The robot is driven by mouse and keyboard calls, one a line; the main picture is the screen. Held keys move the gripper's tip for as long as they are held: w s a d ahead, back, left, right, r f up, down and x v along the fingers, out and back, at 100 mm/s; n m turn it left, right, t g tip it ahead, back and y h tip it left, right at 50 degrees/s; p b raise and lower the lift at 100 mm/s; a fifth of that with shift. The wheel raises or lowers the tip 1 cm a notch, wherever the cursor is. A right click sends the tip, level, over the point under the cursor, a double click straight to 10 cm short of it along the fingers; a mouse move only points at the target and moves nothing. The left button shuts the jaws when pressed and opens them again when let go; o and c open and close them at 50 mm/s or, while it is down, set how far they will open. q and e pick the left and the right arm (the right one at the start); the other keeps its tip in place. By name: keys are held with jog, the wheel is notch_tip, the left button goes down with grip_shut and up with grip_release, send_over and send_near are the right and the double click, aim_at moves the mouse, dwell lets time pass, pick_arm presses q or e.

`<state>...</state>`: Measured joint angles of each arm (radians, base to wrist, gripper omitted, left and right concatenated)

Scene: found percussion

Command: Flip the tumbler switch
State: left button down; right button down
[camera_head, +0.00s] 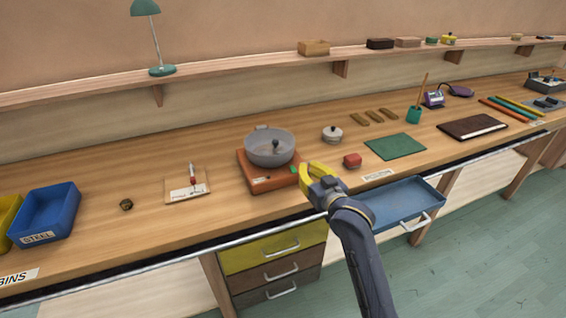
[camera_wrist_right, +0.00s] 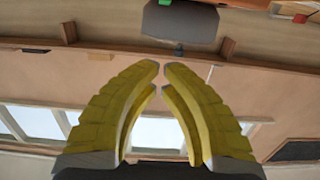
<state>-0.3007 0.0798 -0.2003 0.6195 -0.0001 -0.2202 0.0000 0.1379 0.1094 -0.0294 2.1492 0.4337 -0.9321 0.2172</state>
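A small wooden board (camera_head: 202,190) lies on the bench left of the hot plate. My right gripper (camera_head: 303,174), with yellow fingers, is above the bench's front edge, right of the orange hot plate and well away from the lever. In the right wrist view the fingertips (camera_wrist_right: 161,68) nearly meet with nothing between them. My left gripper is not in view.
The orange hot plate (camera_head: 262,184) with a grey pan (camera_head: 268,150) stands between my right gripper and the board. A red block (camera_head: 352,160) and lidded pot (camera_head: 332,134) are to the right. A blue bin (camera_head: 45,212) stands left. An open blue drawer (camera_head: 400,205) juts out in front.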

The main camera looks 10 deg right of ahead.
jog(key=shift+r, duration=0.1)
dwell(0.3)
send_near(289, 157)
jog(key=w+r, duration=0.2)
jog(key=w, duration=0.1)
jog(key=w+a+r, duration=0.1)
jog(key=w+r, duration=0.1)
notch_tip(289, 157, down, 2)
jog(key=shift+w+f, duration=0.1)
jog(key=shift+w, duration=0.1)
jog(key=shift+w+f, duration=0.2)
jog(key=shift+f, duration=0.7)
jog(key=shift+w+f, duration=0.35)
jog(key=shift+r, duration=0.1)
